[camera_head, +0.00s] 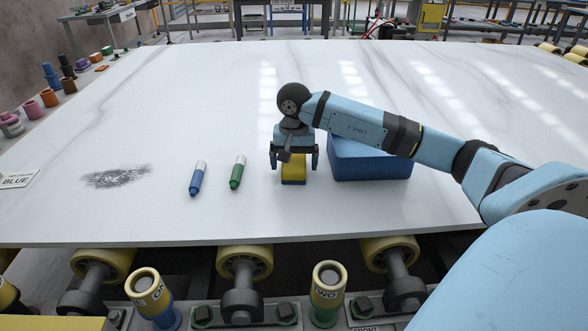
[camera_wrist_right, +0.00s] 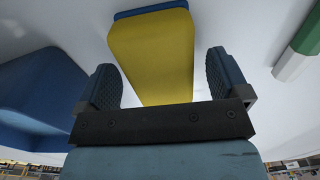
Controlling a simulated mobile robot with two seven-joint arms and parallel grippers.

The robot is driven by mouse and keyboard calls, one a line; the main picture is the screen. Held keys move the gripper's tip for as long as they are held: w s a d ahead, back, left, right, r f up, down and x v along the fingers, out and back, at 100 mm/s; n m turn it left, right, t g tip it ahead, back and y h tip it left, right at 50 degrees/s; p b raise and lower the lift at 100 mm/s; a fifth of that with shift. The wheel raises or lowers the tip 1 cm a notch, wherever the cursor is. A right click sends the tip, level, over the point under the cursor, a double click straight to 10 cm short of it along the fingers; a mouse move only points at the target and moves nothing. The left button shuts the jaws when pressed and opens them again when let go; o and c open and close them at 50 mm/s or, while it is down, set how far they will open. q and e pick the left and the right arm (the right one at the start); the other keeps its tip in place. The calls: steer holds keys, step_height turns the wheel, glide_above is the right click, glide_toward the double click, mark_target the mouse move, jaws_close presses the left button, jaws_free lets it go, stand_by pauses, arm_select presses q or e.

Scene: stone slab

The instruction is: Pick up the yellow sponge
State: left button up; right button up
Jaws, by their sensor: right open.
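The yellow sponge (camera_head: 293,169) lies on the white stone slab (camera_head: 130,120), toward its front middle. In the right wrist view the sponge (camera_wrist_right: 152,55) is a long yellow block with a blue layer at its far end. My right gripper (camera_head: 294,162) is over the sponge from above. In the wrist view its two fingers (camera_wrist_right: 168,80) are apart, one on either side of the sponge, with a gap showing at the right finger. Whether the left finger touches is unclear. My left gripper is out of view.
A blue box (camera_head: 370,160) stands close right of the sponge, partly behind my right arm. A green marker (camera_head: 237,173) and a blue marker (camera_head: 198,179) lie to the left. A dark smudge (camera_head: 115,176) marks the slab farther left. Yellow rollers (camera_head: 245,262) run below the front edge.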

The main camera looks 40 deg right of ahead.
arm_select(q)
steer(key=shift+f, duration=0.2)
arm_select(e)
steer(key=shift+r, duration=0.1)
steer(key=c, duration=1)
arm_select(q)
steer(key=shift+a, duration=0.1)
arm_select(e)
steer(key=shift+r, duration=0.5)
step_height(320, 180, up, 14)
steer(key=p, duration=0.3)
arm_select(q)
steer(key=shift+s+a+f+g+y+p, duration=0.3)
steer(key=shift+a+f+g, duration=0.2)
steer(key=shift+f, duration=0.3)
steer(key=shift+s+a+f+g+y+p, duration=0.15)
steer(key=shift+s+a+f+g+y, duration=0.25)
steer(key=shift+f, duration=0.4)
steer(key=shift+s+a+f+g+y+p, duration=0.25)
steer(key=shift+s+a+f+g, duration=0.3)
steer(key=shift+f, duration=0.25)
arm_select(e)
step_height(320, 180, up, 5)
glide_above(294, 160)
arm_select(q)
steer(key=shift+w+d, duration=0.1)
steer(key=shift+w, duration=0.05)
